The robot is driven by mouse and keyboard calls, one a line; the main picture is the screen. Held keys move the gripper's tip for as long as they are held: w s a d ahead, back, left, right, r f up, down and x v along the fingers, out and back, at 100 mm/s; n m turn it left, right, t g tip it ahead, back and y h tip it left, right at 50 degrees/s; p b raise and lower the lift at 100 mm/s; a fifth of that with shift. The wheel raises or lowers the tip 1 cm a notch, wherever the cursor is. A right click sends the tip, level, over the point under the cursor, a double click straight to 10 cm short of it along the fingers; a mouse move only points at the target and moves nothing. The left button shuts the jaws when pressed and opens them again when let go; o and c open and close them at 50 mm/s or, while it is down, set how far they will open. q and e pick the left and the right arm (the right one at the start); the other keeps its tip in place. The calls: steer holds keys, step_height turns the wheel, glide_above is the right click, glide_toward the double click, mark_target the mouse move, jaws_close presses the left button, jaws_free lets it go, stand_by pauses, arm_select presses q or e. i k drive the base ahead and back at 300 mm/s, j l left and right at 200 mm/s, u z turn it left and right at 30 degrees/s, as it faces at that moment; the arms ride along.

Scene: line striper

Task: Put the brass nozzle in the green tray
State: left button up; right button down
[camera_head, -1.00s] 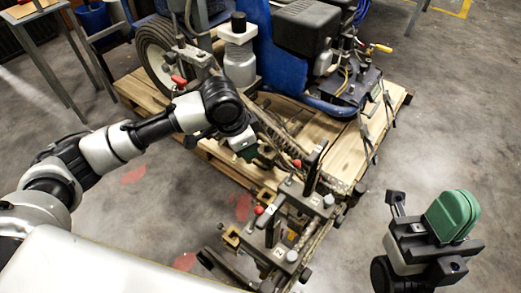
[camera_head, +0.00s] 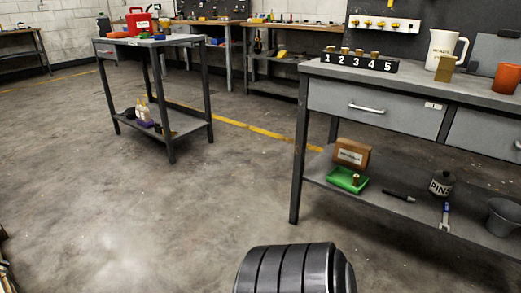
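The green tray (camera_head: 339,183) lies on the lower shelf of the workbench at the right, in front of a cardboard box. A small brass-coloured piece (camera_head: 356,179) shows at the tray's right side; it is too small to tell whether it is a nozzle. On the bench top, several small brass-coloured pieces (camera_head: 359,52) stand at a black rack (camera_head: 340,64) numbered 1 to 5. I cannot tell which, if any, is the brass nozzle. Neither gripper is in view.
The cardboard box (camera_head: 351,152), a dark can (camera_head: 442,183) and a grey bucket (camera_head: 503,216) share the lower shelf. A white jug (camera_head: 445,50) and an orange cup (camera_head: 507,78) stand on top. A smaller table (camera_head: 118,41) stands left. The floor between is clear.

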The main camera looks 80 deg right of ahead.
mark_target(340, 178)
steer(key=k+z, duration=0.35)
steer(key=k+l+z, duration=0.1)
steer(key=z, duration=0.25)
steer(key=k+l+z, duration=0.15)
steer(key=z, duration=0.2)
steer(key=l+z, duration=0.1)
steer(key=z, duration=2.05)
steer(key=i+j+z, duration=0.1)
steer(key=i+j, duration=0.2)
steer(key=i+j+z, duration=0.15)
steer(key=i+j, duration=0.15)
steer(key=i+j+z, duration=0.1)
steer(key=i+j, duration=0.2)
steer(key=j, duration=0.2)
steer(key=i+j+z, duration=0.15)
steer(key=j, duration=0.25)
steer(key=i, duration=0.4)
